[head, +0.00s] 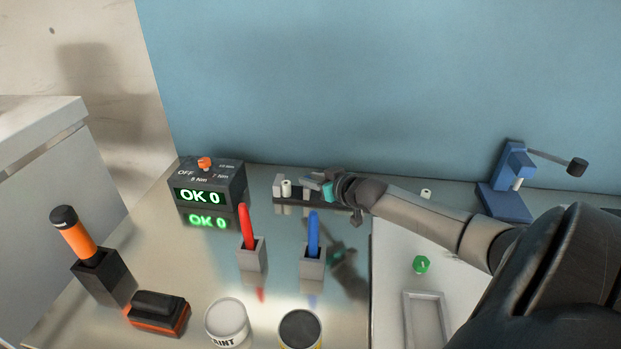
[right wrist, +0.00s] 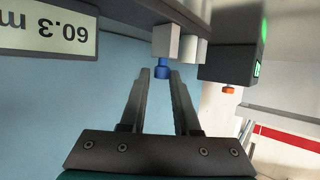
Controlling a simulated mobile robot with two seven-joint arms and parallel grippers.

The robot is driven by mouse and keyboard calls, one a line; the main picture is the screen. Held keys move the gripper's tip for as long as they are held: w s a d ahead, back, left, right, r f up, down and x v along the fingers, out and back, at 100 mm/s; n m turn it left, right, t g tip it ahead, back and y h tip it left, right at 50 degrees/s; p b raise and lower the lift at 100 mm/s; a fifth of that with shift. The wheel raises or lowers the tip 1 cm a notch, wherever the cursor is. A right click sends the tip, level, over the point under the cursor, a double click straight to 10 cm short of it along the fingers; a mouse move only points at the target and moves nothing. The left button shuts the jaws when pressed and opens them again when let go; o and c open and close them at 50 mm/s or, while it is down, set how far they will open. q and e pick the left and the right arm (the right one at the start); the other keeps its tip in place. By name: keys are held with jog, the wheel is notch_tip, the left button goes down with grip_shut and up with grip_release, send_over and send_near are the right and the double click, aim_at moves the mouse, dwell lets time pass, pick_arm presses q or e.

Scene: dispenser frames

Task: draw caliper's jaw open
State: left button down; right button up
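The caliper shows in the head view as a dark rail (head: 318,205) at the back, with grey jaws (head: 278,187) at its left end and a white cylinder (head: 287,189) between them. The right wrist view, upside down, shows its readout (right wrist: 50,28) reading 60.3, a grey jaw (right wrist: 165,40) with a blue knob (right wrist: 161,71), and the white cylinder (right wrist: 187,48) beside the jaw. My right gripper (right wrist: 161,74) is open, its fingertips on either side of the knob with small gaps visible. In the head view my right gripper (head: 311,182) partly hides the caliper. My left gripper is not in view.
Red (head: 246,228) and blue (head: 313,234) pens stand in holders in front of the caliper. A display box (head: 209,184) reading OK 0 is to its left. Two cans (head: 228,320) stand at the front. A blue press (head: 508,184) and a grey tray (head: 426,320) are to the right.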

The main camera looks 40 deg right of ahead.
jog(key=o, duration=0.4)
jog(key=shift+c, duration=0.2)
jog(key=p+v, duration=0.5)
jog(key=v, duration=1)
jog(key=shift+s, duration=0.15)
dwell(0.4)
